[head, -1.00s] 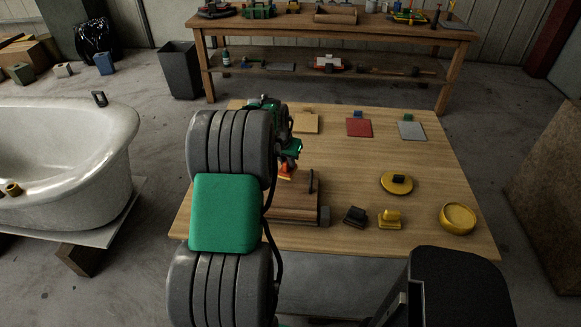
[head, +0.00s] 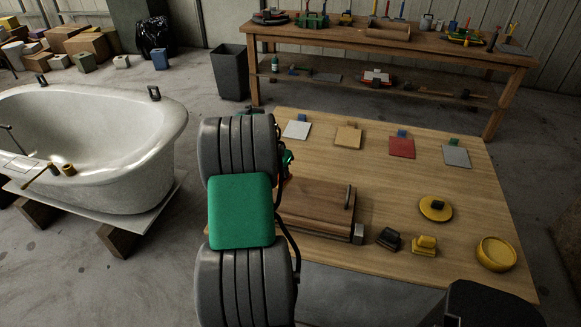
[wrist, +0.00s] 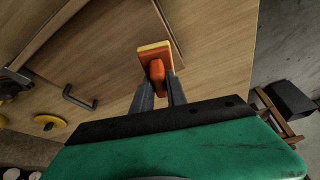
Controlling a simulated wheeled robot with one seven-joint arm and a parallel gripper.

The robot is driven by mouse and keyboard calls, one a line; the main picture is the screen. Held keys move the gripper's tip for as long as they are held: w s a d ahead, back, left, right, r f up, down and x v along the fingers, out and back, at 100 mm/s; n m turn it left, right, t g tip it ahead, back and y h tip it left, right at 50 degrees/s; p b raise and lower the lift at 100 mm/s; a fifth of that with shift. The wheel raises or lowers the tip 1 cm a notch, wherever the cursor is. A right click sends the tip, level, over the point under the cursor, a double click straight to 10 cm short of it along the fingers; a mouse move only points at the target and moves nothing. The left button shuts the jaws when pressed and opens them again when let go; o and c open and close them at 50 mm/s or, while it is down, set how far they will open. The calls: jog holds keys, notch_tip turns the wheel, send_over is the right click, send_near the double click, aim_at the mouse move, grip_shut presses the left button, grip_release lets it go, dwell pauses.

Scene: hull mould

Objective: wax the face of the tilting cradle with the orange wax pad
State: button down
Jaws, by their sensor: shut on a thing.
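The orange wax pad (wrist: 154,55), with a pale yellow edge, is held between the two fingers of my gripper (wrist: 159,82) in the wrist view. My gripper is shut on the pad's orange grip. The tilting cradle appears to be the brown wooden block with a dark upright handle (head: 315,208) on the table, right of my arm in the head view. Its wooden face also shows in the wrist view (wrist: 110,48), with the handle toward the left. The pad lies over the face near its edge; I cannot tell whether they touch.
The table (head: 385,190) holds several coloured square plates along its far side. A yellow disc (head: 435,208), black block (head: 389,238), yellow block (head: 424,245) and yellow bowl (head: 496,253) stand right of the cradle. A bathtub (head: 100,150) is at left, a workbench (head: 400,55) behind.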

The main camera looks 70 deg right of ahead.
jog(key=a, duration=0.2)
jog(key=a+f+b, duration=0.1)
jog(key=a, duration=0.1)
jog(key=s+a, duration=0.1)
jog(key=a, duration=0.1)
jog(key=shift+f+b, duration=0.25)
jog(key=shift+b, duration=0.1)
jog(key=shift+d+f+b, duration=0.2)
jog(key=shift+f+b, duration=0.1)
jog(key=shift+f, duration=0.2)
jog(key=shift+f+b, duration=0.7)
jog(key=shift+f, duration=0.1)
dwell(0.3)
jog(key=shift+s+d+b, duration=0.2)
jog(key=shift+s+d, duration=0.15)
jog(key=shift+s, duration=2.3)
jog(key=shift+s+d+b, duration=0.15)
jog(key=shift+s+d, duration=0.25)
jog(key=shift+s, duration=2.25)
jog(key=shift+s+d+b, duration=0.2)
jog(key=shift+s+d, duration=0.15)
jog(key=shift+s, duration=2.3)
jog(key=shift+w+d+b, duration=0.15)
jog(key=shift+d+b, duration=0.05)
jog(key=shift+d, duration=0.85)
jog(key=shift+w+d+b, duration=0.15)
jog(key=shift+d+b, duration=0.05)
jog(key=shift+d, duration=0.8)
